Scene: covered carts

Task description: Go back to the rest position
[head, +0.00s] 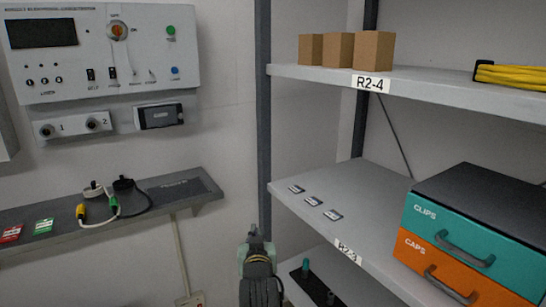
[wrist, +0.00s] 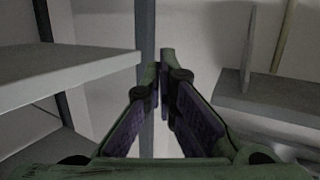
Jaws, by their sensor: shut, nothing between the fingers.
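My gripper (head: 255,238) shows at the bottom middle of the head view, in front of the gap between the wall ledge and the shelf rack. In the wrist view its two fingers (wrist: 163,60) come together at the tips, with nothing between them. The fingers point toward the rack's grey upright post (wrist: 146,40) and do not visibly hold or touch anything. The task names no other object.
A shelf rack stands right, with boxes (head: 345,49) on its upper shelf (head: 420,88) and teal and orange drawers (head: 470,235) on its middle shelf (head: 345,185). A control panel (head: 100,50) hangs left above a ledge (head: 180,188) with cables.

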